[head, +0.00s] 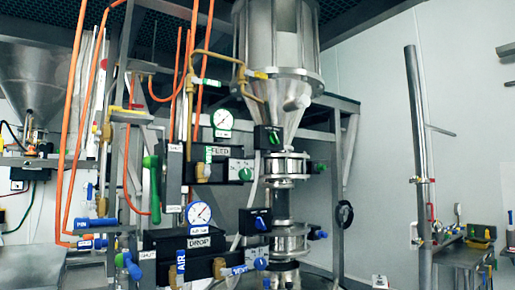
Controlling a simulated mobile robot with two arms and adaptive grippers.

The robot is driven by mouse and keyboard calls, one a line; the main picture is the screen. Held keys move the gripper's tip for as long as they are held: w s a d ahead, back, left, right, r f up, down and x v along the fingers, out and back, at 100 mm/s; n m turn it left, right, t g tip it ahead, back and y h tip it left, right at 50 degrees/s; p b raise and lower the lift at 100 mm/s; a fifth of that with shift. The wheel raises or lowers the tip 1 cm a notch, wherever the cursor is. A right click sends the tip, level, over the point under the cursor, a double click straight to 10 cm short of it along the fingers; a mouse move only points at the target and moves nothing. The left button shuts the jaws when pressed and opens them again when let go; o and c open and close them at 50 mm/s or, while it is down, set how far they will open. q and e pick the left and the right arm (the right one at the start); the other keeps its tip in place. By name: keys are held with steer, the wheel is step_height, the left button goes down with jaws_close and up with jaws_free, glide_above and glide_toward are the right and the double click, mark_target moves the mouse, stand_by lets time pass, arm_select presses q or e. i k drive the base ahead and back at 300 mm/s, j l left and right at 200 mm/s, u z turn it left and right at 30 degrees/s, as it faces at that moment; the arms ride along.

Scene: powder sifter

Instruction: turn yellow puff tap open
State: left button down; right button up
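Another yellow lever (128,111) lies nearly level at the upper left, among the orange hoses. A small yellow-tagged fitting (260,75) is on the brass pipe close to the hopper. The lettering on these yellow parts is too small to read, so I cannot tell which one is the puff tap, or whether it is open. Neither of my grippers is in view.
The steel hopper (278,50) narrows to clamped fittings (287,165). A tall metal pipe (417,130) stands right, before bare wall.

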mark_target(260, 75)
steer(key=l+u, duration=0.15)
steer(key=u, duration=1.6)
steer(key=k+l+u, duration=0.1)
steer(key=l+u, duration=0.3)
steer(key=k+l+u, duration=0.2)
steer(key=l+u, duration=0.2)
steer(key=k+l+u, duration=0.2)
steer(key=l+u, duration=0.25)
steer(key=k+l+u, duration=0.15)
steer(key=u, duration=0.25)
steer(key=k+l+u, duration=0.15)
steer(key=k+u, duration=0.25)
